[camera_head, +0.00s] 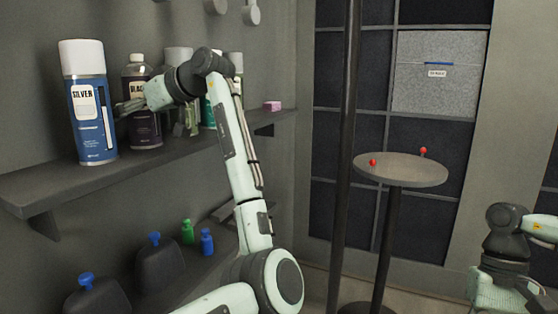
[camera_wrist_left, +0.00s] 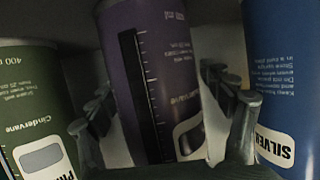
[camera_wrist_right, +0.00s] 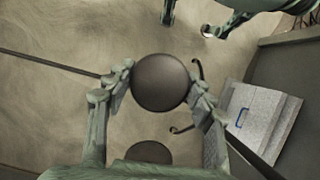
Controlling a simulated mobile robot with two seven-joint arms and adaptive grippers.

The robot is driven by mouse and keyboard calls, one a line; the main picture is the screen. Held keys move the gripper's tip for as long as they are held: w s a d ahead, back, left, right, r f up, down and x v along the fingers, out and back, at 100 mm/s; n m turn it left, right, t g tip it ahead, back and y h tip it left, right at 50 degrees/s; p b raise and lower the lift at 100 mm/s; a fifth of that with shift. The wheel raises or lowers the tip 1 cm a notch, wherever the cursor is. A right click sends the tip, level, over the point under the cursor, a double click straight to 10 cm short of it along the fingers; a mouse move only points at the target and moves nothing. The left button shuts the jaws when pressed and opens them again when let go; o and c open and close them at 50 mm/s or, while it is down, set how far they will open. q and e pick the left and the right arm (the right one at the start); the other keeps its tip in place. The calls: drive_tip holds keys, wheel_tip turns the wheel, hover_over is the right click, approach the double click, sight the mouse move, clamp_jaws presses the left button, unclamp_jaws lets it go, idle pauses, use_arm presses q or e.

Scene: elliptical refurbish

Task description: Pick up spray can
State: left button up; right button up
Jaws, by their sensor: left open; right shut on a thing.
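Spray cans stand on the wall shelf in the head view. A blue can labelled SILVER (camera_head: 90,110) with a white cap stands at the left, and a dark purple can labelled BLACK (camera_head: 145,130) stands beside it. My left gripper (camera_head: 137,104) is at the purple can. In the left wrist view, the purple can (camera_wrist_left: 158,70) stands between the open fingers (camera_wrist_left: 165,125), with the blue can (camera_wrist_left: 285,70) to the right and a green can (camera_wrist_left: 30,110) to the left. My right gripper (camera_wrist_right: 160,90) is shut on a round dark thing (camera_wrist_right: 160,82), seen end-on.
The shelf (camera_head: 60,182) runs along the left wall, with a pink block (camera_head: 272,106) at its far end. Below are small green (camera_head: 188,232) and blue (camera_head: 207,242) bottles. A round table (camera_head: 400,172) with red balls stands by a dark pole (camera_head: 346,150).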

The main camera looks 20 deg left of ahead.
sight(127, 79)
use_arm(q)
drive_tip(key=shift+c, duration=0.6)
drive_tip(key=c, duration=1.4)
drive_tip(key=shift+r, duration=0.15)
drive_tip(key=shift+c, duration=0.3)
drive_tip(key=shift+d+r, duration=0.15)
drive_tip(key=shift+r, duration=0.05)
use_arm(e)
drive_tip(key=shift+f, duration=0.15)
use_arm(q)
wheel_tip(127, 79, up, 7)
drive_tip(key=shift+f, duration=0.1)
drive_tip(key=d, duration=0.6)
drive_tip(key=s+d+b, duration=0.1)
drive_tip(key=d, duration=0.6)
drive_tip(key=d+b, duration=0.1)
drive_tip(key=d, duration=0.5)
drive_tip(key=shift+s+d+f, duration=0.2)
drive_tip(key=shift+s+d, duration=0.1)
drive_tip(key=shift+s, duration=0.05)
use_arm(e)
wheel_tip(127, 79, down, 2)
